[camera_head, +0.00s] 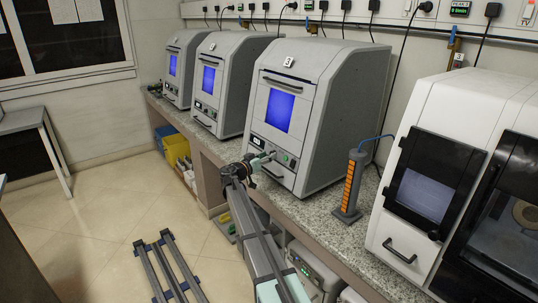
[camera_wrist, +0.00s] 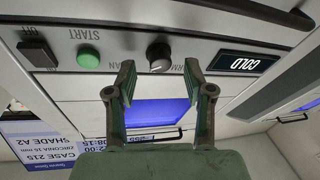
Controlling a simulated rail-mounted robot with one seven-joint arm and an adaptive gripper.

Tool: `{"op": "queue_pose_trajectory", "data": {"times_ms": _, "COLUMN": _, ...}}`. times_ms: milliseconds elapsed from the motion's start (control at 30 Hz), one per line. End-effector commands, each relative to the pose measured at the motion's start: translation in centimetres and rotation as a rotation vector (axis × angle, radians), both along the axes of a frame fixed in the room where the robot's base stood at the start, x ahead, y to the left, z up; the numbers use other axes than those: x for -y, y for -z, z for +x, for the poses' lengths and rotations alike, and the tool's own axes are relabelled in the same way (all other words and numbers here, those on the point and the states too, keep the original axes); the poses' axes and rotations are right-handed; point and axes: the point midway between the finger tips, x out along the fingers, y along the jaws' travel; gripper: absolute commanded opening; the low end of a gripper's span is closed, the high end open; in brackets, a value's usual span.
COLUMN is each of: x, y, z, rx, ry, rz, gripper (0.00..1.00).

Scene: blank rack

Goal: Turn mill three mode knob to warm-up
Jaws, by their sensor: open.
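The mode knob (camera_wrist: 159,57) is a small dark round knob on a light panel, seen upside down in the wrist view. A pale mark shows on its lower rim, and a partly hidden label beside it begins "WARM". My gripper (camera_wrist: 159,76) is open, its two fingers at either side just below the knob; I cannot tell whether they touch it. A display (camera_wrist: 245,62) on the panel reads COLD. The knob is hidden there.
In the wrist view a green START button (camera_wrist: 88,58) and a black switch (camera_wrist: 37,52) sit left of the knob. In the head view, two more grey machines (camera_head: 223,80) stand further back on the counter. An orange gauge (camera_head: 350,185) and a white machine (camera_head: 450,130) stand right.

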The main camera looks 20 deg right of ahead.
Motion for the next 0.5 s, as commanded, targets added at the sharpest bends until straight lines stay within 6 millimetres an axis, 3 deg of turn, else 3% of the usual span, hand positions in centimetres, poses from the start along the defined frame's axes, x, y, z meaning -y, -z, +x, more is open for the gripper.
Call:
{"op": "queue_pose_trajectory", "data": {"times_ms": 167, "x": 1.08, "y": 0.0, "z": 0.47, "rx": -0.001, "ry": 0.001, "rz": -0.001, "gripper": 0.53}}
{"op": "queue_pose_trajectory", "data": {"times_ms": 467, "x": 1.2, "y": 0.03, "z": 0.5, "rx": 0.0, "ry": 0.001, "rz": 0.0, "gripper": 0.53}}
{"op": "queue_pose_trajectory", "data": {"times_ms": 500, "x": 1.21, "y": 0.03, "z": 0.49, "rx": 0.0, "ry": 0.001, "rz": 0.0, "gripper": 0.42}}
